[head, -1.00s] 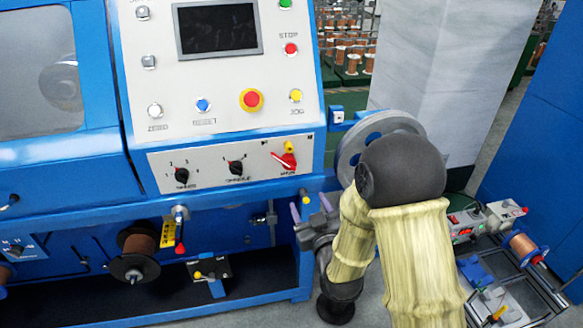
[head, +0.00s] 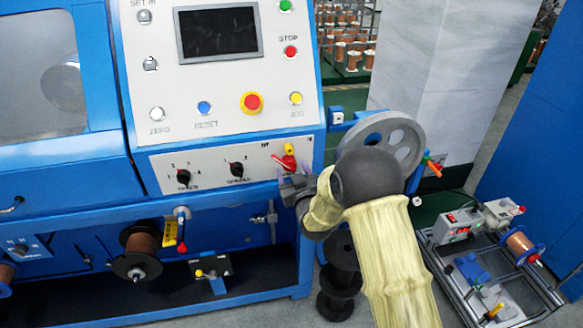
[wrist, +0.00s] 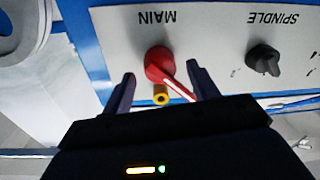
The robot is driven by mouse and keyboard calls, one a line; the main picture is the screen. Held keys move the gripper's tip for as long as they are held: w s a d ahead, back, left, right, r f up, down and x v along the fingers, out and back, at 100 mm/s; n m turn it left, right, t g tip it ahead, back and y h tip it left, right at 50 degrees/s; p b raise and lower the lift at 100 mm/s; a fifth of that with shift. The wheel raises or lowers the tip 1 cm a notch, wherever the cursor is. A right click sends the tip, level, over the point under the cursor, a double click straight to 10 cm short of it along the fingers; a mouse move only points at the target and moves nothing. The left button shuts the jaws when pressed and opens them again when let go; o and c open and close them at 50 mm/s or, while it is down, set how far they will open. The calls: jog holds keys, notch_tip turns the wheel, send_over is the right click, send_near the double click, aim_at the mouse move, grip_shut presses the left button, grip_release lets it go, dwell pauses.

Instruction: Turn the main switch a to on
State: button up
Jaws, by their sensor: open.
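The main switch is a red rotary handle (head: 285,163) at the right end of the lower control panel. In the wrist view the red handle (wrist: 160,66) sits below the upside-down label MAIN, with its pointer slanting down to the right. A yellow-brass cylindrical piece (wrist: 161,95) shows just beside it. My gripper (wrist: 157,85) is open, with one finger on each side of the handle. The right finger is close to the pointer's tip; I cannot tell whether they touch. In the head view my gripper (head: 294,187) is just below the switch and partly hides it.
The black spindle knob (head: 236,170) is left of the main switch. Above are a red emergency button (head: 251,102) and a yellow jog button (head: 295,98). A grey pulley wheel (head: 385,140) stands right of the panel, behind my arm. A small bench device (head: 475,225) is at the right.

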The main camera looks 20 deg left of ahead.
jog(key=shift+x, duration=0.8)
